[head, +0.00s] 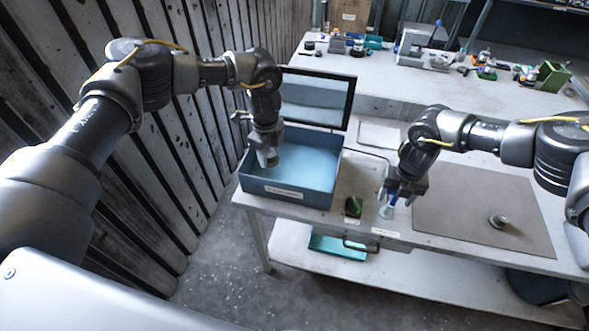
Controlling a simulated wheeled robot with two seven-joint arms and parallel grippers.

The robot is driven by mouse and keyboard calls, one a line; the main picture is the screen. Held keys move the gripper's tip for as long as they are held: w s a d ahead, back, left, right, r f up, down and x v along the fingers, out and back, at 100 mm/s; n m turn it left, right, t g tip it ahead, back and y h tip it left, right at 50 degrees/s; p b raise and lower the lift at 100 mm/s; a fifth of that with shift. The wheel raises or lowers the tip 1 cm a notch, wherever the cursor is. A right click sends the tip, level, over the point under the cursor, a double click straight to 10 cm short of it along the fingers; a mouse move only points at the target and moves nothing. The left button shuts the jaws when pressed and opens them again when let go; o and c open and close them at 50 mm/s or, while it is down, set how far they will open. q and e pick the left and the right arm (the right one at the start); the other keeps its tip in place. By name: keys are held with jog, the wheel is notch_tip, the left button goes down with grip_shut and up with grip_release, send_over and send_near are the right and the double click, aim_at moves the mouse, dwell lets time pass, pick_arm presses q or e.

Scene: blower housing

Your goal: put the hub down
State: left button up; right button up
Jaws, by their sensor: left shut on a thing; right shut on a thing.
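My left gripper (267,151) reaches down into the open blue box (290,192). It is shut on a small greyish part (271,161), held inside the box; its shape is mostly hidden by the fingers, so I cannot tell whether it is the hub or whether it touches the floor of the box. My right gripper (394,197) is shut on a blue and pale item (386,210) just above or at the bench's front edge. A small round metal part (499,220) sits on the grey-brown mat (455,207) at the right.
The box's lid (318,100) stands open at its back. A small dark green item (353,207) lies between the box and my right gripper. A teal tray (338,247) is on the lower shelf. Tools and parts crowd the back bench (390,83). The mat is otherwise clear.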

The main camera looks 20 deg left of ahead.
aim_at(272, 174)
pick_arm(q)
jog(key=m, duration=0.3)
jog(key=shift+w, duration=0.3)
jog(key=m, duration=0.3)
jog(key=shift+s+f, duration=0.1)
jog(key=shift+f, duration=4.9)
jog(key=shift+f, duration=0.15)
jog(key=o, duration=1.1)
jog(key=shift+c, duration=0.2)
notch_tip(272, 174, up, 12)
jog(key=shift+r, duration=0.2)
